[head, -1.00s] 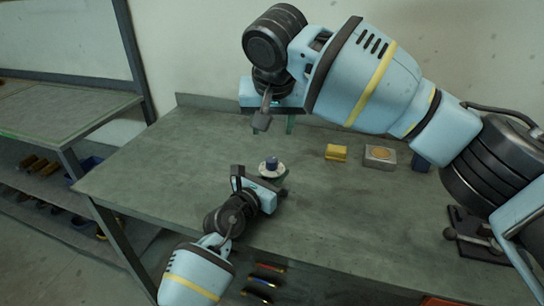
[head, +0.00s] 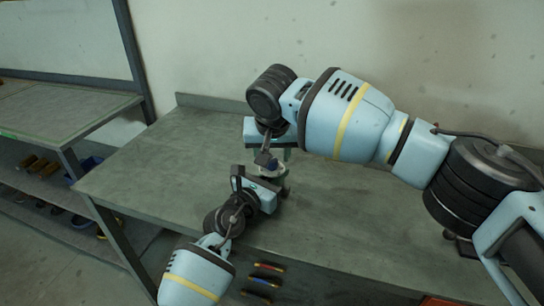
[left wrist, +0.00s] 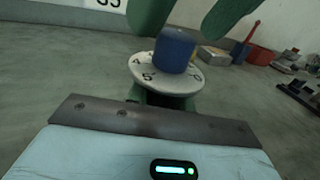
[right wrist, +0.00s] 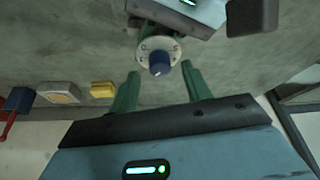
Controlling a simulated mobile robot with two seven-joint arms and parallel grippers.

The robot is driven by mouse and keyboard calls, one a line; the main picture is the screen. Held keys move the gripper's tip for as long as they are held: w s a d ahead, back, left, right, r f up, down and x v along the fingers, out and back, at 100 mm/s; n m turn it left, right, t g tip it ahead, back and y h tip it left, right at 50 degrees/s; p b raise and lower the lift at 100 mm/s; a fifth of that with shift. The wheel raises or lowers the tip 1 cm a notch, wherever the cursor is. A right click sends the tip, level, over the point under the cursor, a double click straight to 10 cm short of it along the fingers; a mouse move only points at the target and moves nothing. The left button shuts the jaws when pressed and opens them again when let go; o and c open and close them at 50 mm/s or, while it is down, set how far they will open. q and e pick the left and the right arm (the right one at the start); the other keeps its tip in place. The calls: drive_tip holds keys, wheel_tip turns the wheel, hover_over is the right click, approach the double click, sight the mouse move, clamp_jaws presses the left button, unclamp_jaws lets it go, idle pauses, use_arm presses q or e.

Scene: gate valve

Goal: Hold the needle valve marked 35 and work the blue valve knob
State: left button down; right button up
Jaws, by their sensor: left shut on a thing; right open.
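The needle valve has a white numbered dial (left wrist: 165,78) with a blue knob (left wrist: 175,48) on top; both also show in the right wrist view, the dial (right wrist: 147,47) and the knob (right wrist: 160,63). My left gripper (head: 275,188) is shut on the valve body below the dial; its grip is mostly hidden. My right gripper (right wrist: 160,71) is open, its green fingers on either side of the knob's line and apart from it. In the left wrist view these fingers hang just above the knob. I cannot make out a 35 on the valve itself.
The grey-green bench (head: 140,170) is largely clear on its left. A yellow block (right wrist: 103,89), a grey box with a round tan top (right wrist: 59,92) and a red-handled thing (right wrist: 10,112) stand farther along. A lower shelf unit (head: 60,105) is at left.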

drive_tip(key=shift+x, duration=0.85)
drive_tip(key=c, duration=1)
drive_tip(key=shift+n, duration=0.3)
